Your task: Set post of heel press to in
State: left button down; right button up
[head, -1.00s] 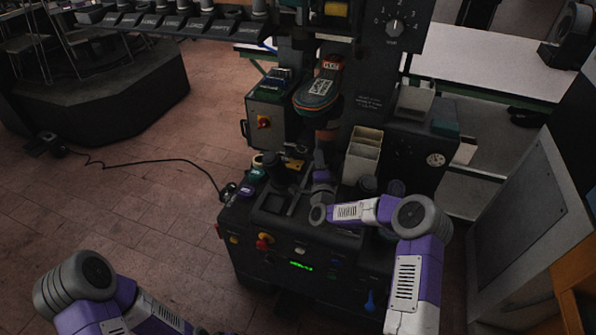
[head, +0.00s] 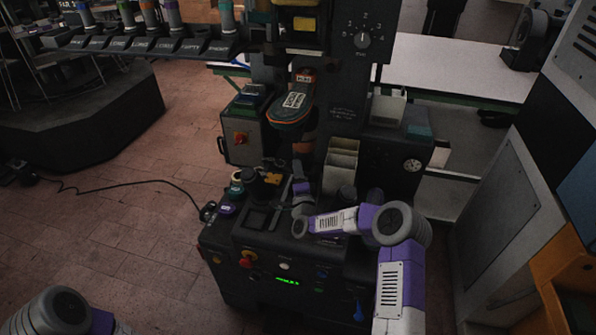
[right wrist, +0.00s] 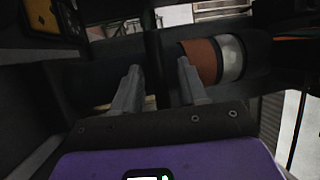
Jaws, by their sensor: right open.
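The heel press (head: 320,265) is a dark machine standing in the middle of the head view. A green-and-orange heel-shaped pad (head: 291,106) hangs at its front. Below the pad is a post with a brown band (head: 304,146). In the right wrist view, a dark cylinder, apparently this post, runs across the picture, with brown and silver bands (right wrist: 203,60). My right gripper (head: 299,172) is upright by the post, small and dim in the head view. In the wrist view its two fingers (right wrist: 160,82) are apart, with the dark cylinder behind them; contact cannot be told. My left gripper is out of view.
A cream bin (head: 340,158) stands right of the post. A dark knob (head: 262,183) and several small jars sit on the left of the press bed. A control box with a red switch (head: 241,138) is at left. An orange cabinet (head: 565,290) stands right; open floor lies left.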

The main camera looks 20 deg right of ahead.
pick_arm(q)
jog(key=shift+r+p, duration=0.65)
pick_arm(e)
jog(key=v, duration=0.7)
jog(key=shift+s, duration=0.15)
jog(key=shift+d, duration=0.1)
